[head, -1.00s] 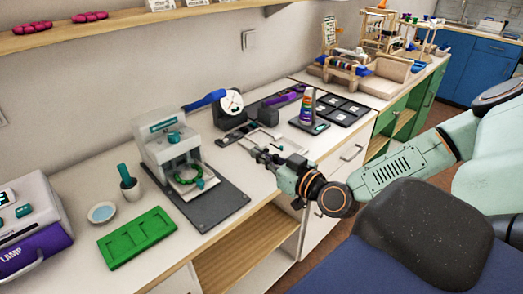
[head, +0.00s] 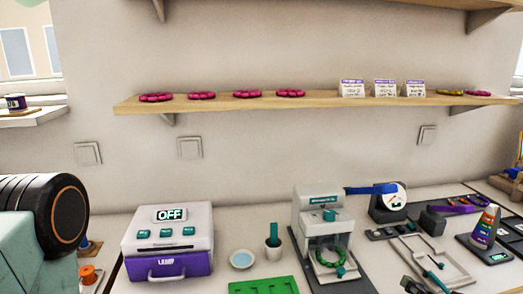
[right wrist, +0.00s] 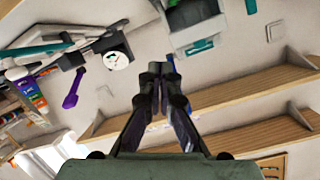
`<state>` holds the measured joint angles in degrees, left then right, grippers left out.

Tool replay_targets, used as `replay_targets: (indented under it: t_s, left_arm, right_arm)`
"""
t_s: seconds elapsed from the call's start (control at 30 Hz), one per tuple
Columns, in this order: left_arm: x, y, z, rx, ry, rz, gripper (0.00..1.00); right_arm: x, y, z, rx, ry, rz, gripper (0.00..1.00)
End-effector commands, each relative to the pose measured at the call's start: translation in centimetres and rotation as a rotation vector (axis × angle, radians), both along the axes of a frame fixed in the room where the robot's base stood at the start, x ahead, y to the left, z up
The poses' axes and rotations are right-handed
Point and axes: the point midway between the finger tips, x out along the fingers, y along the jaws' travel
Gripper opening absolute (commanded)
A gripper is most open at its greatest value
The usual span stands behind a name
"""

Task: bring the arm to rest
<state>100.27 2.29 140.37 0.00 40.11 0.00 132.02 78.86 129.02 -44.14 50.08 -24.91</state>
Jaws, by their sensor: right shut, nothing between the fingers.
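My right gripper (head: 425,284) shows only as dark fingertips at the bottom edge of the head view, in front of the light tool tray (head: 462,278) on the bench. In the right wrist view, the right gripper (right wrist: 160,78) is shut, with its fingers together and nothing between them. The rest of the right arm is outside the head view. A teal and black joint of mine fills the lower left of the head view. My left gripper does not show.
A wooden shelf (head: 222,105) runs above.

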Motion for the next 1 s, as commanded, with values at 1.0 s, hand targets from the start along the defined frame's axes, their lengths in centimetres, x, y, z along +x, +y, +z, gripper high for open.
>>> replay_targets:
  t_s: [1.0]
  left_arm:
    - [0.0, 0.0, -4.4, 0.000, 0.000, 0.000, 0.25]
  right_arm:
    - [-23.3, 11.7, -21.8, -0.166, 1.165, 0.128, 0.00]
